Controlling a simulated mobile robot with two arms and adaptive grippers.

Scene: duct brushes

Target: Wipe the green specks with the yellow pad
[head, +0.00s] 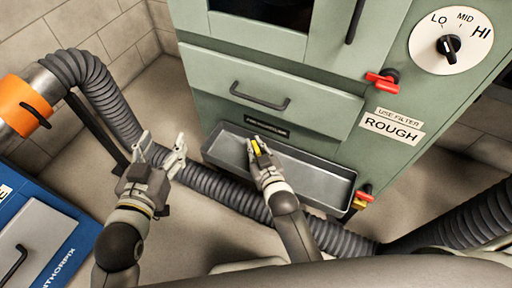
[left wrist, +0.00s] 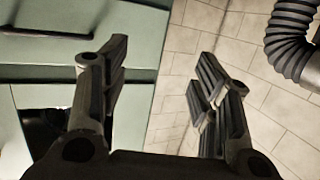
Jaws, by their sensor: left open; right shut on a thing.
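The yellow pad (head: 256,147) shows as a small yellow patch between the fingers of my right gripper (head: 260,152), which is shut on it. The gripper hangs over the left part of a long grey metal tray (head: 310,178) at the foot of the green machine. I cannot tell whether the pad touches the tray. No green specks can be made out. My left gripper (head: 161,153) is open and empty, left of the tray and above the hose. Its spread fingers also show in the left wrist view (left wrist: 160,85), with nothing between them.
The green machine (head: 270,75) has a drawer handle (head: 260,97), a dial (head: 450,48) and red valve handles (head: 381,79) at right. A ribbed grey hose (head: 215,188) crosses in front of the tray. A blue case (head: 55,225) stands at lower left.

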